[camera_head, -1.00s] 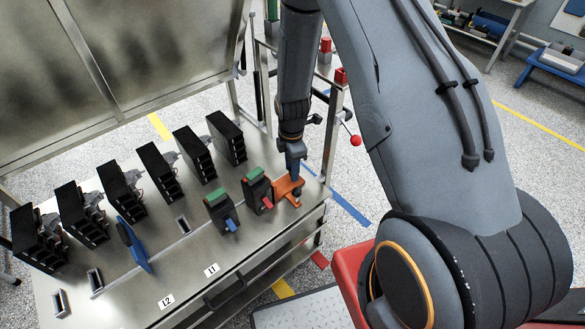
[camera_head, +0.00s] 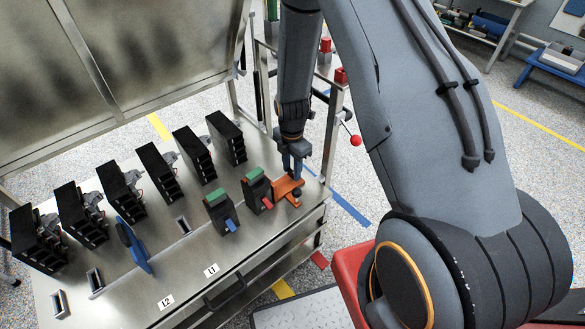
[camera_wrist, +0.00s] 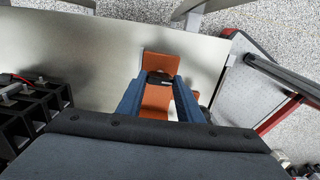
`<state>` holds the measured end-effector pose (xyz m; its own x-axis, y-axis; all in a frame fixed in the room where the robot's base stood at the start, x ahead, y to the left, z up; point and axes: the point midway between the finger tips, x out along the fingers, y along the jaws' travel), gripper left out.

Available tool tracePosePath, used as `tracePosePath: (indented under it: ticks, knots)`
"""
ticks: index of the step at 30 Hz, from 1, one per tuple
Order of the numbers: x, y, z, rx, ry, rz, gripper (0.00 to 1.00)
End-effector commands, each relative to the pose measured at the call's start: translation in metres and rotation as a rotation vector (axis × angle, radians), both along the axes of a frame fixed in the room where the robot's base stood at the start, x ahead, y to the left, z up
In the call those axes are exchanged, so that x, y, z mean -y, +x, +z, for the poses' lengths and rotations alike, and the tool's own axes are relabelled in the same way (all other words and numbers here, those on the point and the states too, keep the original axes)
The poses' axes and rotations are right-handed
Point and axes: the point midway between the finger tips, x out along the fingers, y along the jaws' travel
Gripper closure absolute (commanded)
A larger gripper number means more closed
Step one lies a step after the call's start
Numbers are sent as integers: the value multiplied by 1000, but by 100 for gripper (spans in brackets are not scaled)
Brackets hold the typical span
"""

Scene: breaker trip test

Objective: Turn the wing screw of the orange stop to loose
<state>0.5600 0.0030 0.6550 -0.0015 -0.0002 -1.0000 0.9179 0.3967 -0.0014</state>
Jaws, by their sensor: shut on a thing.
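The orange stop (camera_head: 283,187) sits at the right end of the steel bench top, beside a black breaker with a green top. In the wrist view the orange stop (camera_wrist: 161,62) lies between and beyond my blue fingers. My gripper (camera_head: 297,176) points down over the stop. In the wrist view my gripper (camera_wrist: 160,79) is shut on a small dark piece on top of the stop, which I take as the wing screw (camera_wrist: 160,75). The fingers hide most of the screw, so its angle cannot be read.
Two breakers with green tops, one with a blue lever (camera_head: 221,212) and one with a red lever (camera_head: 257,190), stand left of the stop. A row of black blocks (camera_head: 157,172) lines the back. A blue upright plate (camera_head: 133,246) stands further left. The bench's front is clear.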

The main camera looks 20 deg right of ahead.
Motion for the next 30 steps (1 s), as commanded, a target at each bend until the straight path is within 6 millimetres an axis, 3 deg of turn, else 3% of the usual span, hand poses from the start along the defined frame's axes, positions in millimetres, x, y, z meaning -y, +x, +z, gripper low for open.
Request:
tracePosePath:
  ticks: [4,5,8,20,30]
  knots:
    - [0,5,2,11,-1,1,90]
    - [0,5,2,11,-1,1,64]
    - [0,4,2,10,0,1,48]
    - [-1,2,7,4,0,1,48]
    - [0,4,54,8,0,1,48]
